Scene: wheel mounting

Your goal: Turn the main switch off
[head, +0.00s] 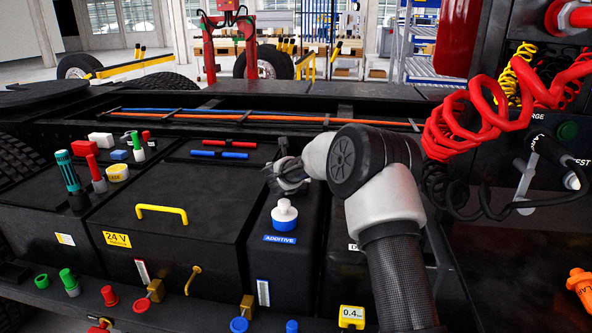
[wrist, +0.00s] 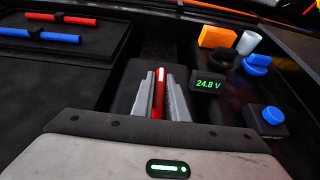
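A red upright lever (wrist: 160,92), which looks like the main switch handle, stands on a dark box in the wrist view. The two grey fingers of my gripper (wrist: 160,97) are on either side of it, very close to its sides. I cannot tell whether they press on it. In the head view my gripper (head: 285,178) is above the dark housing, behind the white and blue additive cap (head: 284,214). The lever is not clearly visible there. No on or off marking can be read.
A display reading 24.8 V (wrist: 208,84) and a blue knob (wrist: 272,116) are right of the fingers. An orange block (wrist: 217,37) lies beyond. Red and blue bars (head: 219,154) lie on the battery box. Coiled red hoses (head: 455,125) hang right of my arm.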

